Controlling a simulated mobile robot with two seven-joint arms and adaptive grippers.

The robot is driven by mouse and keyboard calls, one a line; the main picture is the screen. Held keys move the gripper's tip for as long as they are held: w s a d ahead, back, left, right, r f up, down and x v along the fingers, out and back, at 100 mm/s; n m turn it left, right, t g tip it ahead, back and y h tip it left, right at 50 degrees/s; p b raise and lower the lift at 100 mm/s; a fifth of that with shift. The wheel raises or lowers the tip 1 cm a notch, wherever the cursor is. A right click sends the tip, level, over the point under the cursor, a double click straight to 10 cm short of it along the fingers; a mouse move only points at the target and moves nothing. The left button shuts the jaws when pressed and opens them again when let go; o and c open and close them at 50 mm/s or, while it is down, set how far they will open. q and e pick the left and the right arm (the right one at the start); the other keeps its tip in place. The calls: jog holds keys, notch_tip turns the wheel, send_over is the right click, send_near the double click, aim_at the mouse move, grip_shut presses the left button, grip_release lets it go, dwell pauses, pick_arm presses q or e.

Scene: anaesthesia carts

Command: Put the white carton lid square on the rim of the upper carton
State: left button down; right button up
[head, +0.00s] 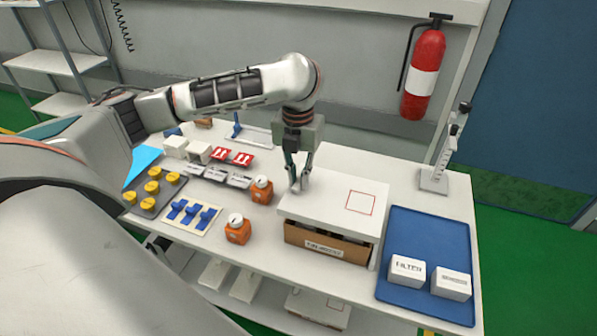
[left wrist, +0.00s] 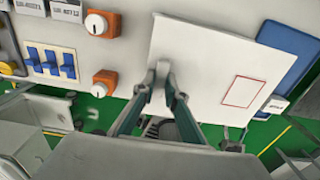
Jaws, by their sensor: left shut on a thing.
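The white carton lid (head: 333,204) is a flat panel with a red square outline on its right part. It lies over the brown upper carton (head: 326,247), which has a label on its front. A dark gap shows between the lid's front edge and the carton, so the lid looks slightly above the rim there; contact at the back is hidden. My left gripper (head: 299,180) points down at the lid's left part. In the left wrist view its fingers (left wrist: 163,78) are shut on a small pale grip on the lid (left wrist: 212,72). My right gripper is not in view.
A blue tray (head: 428,234) with two white boxes lies close right of the carton. A white stand (head: 436,175) is at the back right.

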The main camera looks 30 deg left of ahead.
aim_at(299, 194)
pick_arm(q)
jog(key=shift+f+b, duration=0.4)
jog(key=shift+f, duration=2.45)
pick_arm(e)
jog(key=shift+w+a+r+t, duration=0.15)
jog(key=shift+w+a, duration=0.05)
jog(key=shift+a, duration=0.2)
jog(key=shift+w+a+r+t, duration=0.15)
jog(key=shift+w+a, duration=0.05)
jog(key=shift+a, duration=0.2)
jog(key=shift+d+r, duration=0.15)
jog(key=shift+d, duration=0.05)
pick_arm(q)
jog(key=shift+f, duration=0.15)
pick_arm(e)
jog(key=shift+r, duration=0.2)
pick_arm(q)
jog(key=c, duration=2)
grip_release()
jog(key=shift+o, duration=0.2)
